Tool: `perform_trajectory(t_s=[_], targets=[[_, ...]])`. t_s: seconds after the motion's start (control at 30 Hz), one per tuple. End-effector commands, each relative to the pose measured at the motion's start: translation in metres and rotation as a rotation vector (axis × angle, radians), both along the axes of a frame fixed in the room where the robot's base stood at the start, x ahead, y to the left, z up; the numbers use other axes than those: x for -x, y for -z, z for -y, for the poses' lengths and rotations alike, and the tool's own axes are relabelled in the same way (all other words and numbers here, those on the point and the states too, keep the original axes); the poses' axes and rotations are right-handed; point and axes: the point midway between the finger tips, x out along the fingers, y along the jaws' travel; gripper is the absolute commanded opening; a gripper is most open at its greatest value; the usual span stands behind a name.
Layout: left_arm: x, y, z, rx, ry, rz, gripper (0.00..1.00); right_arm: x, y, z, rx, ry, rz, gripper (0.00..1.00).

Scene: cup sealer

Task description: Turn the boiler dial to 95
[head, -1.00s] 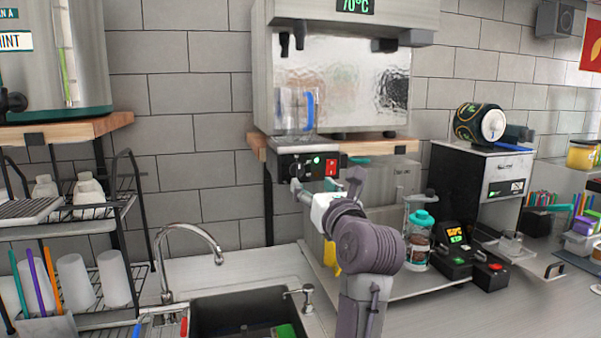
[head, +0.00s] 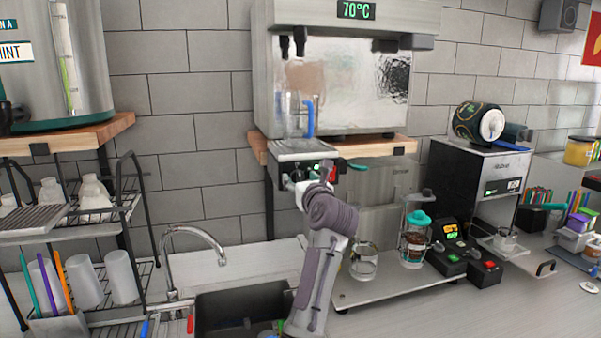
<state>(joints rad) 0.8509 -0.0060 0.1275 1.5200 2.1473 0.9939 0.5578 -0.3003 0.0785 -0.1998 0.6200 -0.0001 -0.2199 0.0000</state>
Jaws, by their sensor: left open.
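The boiler (head: 262,75) is the large steel machine on the wooden shelf, and its green display (head: 356,10) reads 70°C. My wrist and the gripper hide part of the panel, so I cannot tell whether the fingers touch the dial. My right gripper is not in view.
A clear jug with a blue handle (head: 309,115) stands on the boiler's ledge above the panel. Below are a faucet (head: 190,235), a sink (head: 222,308), a glass (head: 363,262) and a French press (head: 414,240). A rack with cups (head: 122,283) stands at left.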

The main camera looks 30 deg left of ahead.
Motion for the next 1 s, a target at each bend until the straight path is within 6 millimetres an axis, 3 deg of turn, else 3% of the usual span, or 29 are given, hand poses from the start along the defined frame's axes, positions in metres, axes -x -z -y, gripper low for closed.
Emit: perform_trajectory(t_s=[0.33, 0.7, 1.0], targets=[[-0.0025, 0.0006, -0.0034, 0.001, 0.000, 0.001, 0.61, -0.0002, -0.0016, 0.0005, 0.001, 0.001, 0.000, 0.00], [-0.0024, 0.0006, -0.0031, 0.000, 0.000, 0.000, 0.01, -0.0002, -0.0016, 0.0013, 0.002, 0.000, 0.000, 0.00], [-0.0026, 0.0007, -0.0026, -0.028, 0.000, -0.033, 0.01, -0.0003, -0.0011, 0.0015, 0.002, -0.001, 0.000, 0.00]])
